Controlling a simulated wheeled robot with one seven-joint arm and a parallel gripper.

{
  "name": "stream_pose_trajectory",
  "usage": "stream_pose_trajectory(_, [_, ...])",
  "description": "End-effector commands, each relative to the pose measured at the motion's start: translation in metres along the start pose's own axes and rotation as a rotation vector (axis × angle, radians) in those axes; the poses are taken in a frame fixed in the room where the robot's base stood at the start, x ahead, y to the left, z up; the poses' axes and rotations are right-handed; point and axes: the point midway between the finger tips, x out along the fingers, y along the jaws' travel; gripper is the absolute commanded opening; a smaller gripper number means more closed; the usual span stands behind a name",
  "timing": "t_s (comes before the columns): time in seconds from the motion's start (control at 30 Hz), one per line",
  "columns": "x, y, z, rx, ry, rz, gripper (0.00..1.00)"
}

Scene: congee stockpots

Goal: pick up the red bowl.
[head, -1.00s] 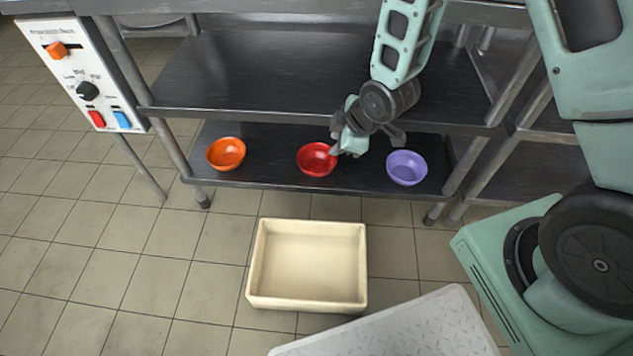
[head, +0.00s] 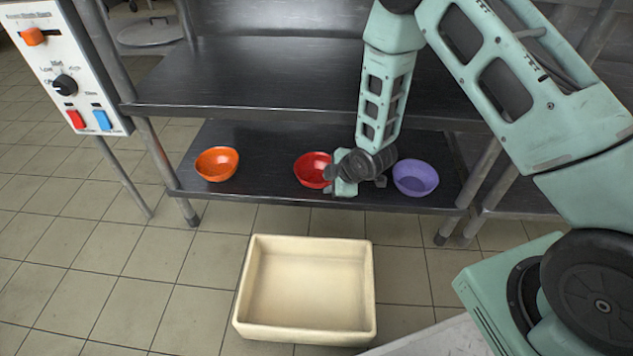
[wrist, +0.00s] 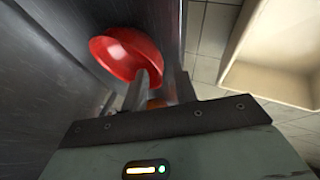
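The red bowl (head: 312,169) sits upright on the lower shelf, between the orange bowl and the purple bowl. My gripper (head: 330,180) is low over the shelf at the red bowl's right side and hides part of that side. In the wrist view the red bowl (wrist: 127,52) lies just beyond the fingertips, close to the left finger. My gripper (wrist: 166,78) shows a gap between its two fingers, so it is open. I cannot tell whether a finger touches the rim.
The orange bowl (head: 217,163) stands left and the purple bowl (head: 416,178) right, close to my wrist. The upper shelf (head: 270,80) hangs above them. A cream bin (head: 306,333) stands on the floor in front. A control panel (head: 68,75) is at the left.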

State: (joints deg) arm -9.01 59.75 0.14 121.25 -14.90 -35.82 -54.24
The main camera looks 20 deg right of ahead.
Motion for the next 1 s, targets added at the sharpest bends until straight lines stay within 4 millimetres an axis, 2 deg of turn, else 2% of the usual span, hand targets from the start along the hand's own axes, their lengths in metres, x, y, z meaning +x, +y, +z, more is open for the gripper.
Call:
stream_pose_trajectory(0.03, [0.009, -0.001, 0.001, 0.0, 0.0, 0.001, 0.28])
stream_pose_trajectory(0.27, [0.023, 0.0, 0.0, 0.0, 0.001, 0.001, 0.28])
stream_pose_trajectory(0.6, [0.065, 0.004, -0.004, 0.002, 0.0, 0.001, 0.28])
stream_pose_trajectory(0.9, [0.067, 0.005, -0.005, 0.001, 0.0, 0.0, 0.28])
stream_pose_trajectory(0.93, [0.067, 0.005, -0.005, 0.001, 0.0, 0.0, 0.23])
stream_pose_trajectory(1.0, [0.067, 0.005, -0.005, 0.001, 0.0, 0.0, 0.03])
